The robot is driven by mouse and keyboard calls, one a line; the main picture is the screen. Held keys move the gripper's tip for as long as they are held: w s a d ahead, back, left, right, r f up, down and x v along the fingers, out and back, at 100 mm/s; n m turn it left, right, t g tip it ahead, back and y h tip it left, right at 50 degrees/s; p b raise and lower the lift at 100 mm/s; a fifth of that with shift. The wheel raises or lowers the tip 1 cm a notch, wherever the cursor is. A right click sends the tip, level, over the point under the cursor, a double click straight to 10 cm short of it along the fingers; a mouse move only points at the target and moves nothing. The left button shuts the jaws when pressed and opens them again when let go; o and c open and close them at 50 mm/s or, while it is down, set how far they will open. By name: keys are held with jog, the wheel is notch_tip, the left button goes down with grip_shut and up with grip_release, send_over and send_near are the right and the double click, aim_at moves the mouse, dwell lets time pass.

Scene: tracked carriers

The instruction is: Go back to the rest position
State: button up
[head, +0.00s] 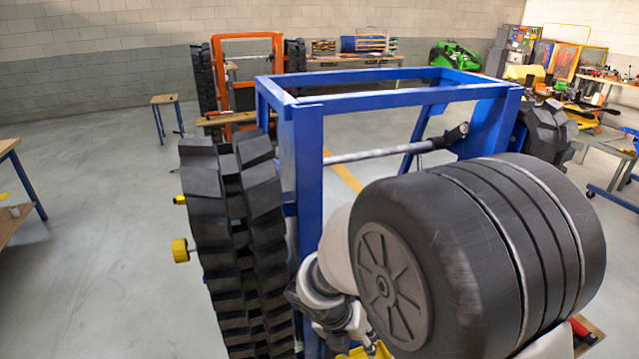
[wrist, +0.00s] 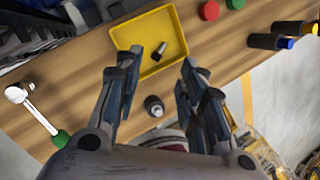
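In the wrist view my gripper (wrist: 162,63) is open, its two fingers well apart, with nothing held between them. It hangs above a wooden bench (wrist: 85,85). A yellow tray (wrist: 176,20) lies on the bench beyond the fingertips, with a small dark cylindrical part (wrist: 160,50) in it. A small dark round part (wrist: 154,105) stands on the bench outside the tray, seen between the fingers. In the head view the big black rounded body in front hides much of the bench, and my fingers cannot be made out clearly.
A blue frame (head: 308,180) with black tracks (head: 235,240) stands close ahead. A green-handled tool (wrist: 38,112), red cap (wrist: 209,10), green cap (wrist: 236,4) and black cylinders (wrist: 270,41) lie on the bench. An orange frame (head: 217,75) stands farther back. Floor at left is open.

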jog(key=s+d+r+m+y, duration=0.1)
jog(key=s+d+r+m, duration=0.25)
jog(key=r+m, duration=0.45)
jog(key=s+d+r+m+y, duration=0.1)
jog(key=s+d+r+m, duration=0.1)
jog(key=s+r+m, duration=0.5)
jog(key=s+r+m+t+y, duration=0.1)
jog(key=s+m, duration=0.3)
jog(key=m, duration=0.5)
jog(key=s+a+r+m+t+y, duration=0.1)
jog(key=s+m, duration=0.3)
jog(key=m, duration=0.4)
jog(key=shift+s+a+r+m, duration=0.15)
jog(key=shift+s+r+m, duration=0.15)
jog(key=shift+r+m, duration=0.15)
